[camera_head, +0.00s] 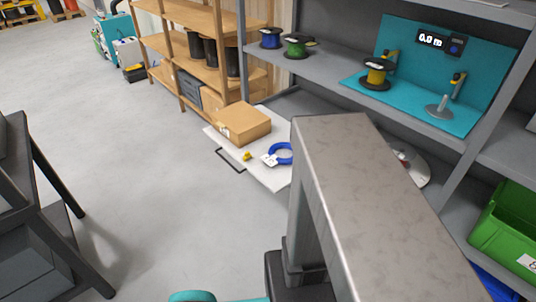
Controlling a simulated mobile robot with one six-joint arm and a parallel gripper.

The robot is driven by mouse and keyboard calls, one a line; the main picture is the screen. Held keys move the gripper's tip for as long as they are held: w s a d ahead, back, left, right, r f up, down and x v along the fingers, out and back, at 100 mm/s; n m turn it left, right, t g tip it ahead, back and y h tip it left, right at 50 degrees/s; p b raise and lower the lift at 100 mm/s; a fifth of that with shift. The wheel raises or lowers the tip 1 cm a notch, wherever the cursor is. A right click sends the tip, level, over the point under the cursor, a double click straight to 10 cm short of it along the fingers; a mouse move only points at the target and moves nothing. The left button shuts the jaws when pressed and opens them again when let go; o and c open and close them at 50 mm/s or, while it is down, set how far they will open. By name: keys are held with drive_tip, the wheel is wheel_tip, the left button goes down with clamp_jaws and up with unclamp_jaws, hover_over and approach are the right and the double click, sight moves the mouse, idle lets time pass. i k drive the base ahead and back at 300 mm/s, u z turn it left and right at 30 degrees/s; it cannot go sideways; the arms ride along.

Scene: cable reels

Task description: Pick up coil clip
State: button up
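A small yellow piece (247,156), which looks like the coil clip, lies on a low white board (262,172). It is in front of a cardboard box (243,123) and left of a blue cable coil (284,150). The coil carries a white tag (268,160). The yellow piece is too small to tell its exact shape. My gripper is not in view, so I cannot tell its state.
A large grey beam fills the lower middle and hides part of the board's right side. A grey shelf (340,72) holds several reels and a teal measuring station (440,115). A green bin (508,232) stands right. Open floor (150,200) lies left.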

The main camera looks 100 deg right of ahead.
sight(247, 154)
drive_tip(key=k, duration=1.05)
drive_tip(key=z, duration=0.8)
drive_tip(key=i, duration=1)
drive_tip(key=u, duration=0.05)
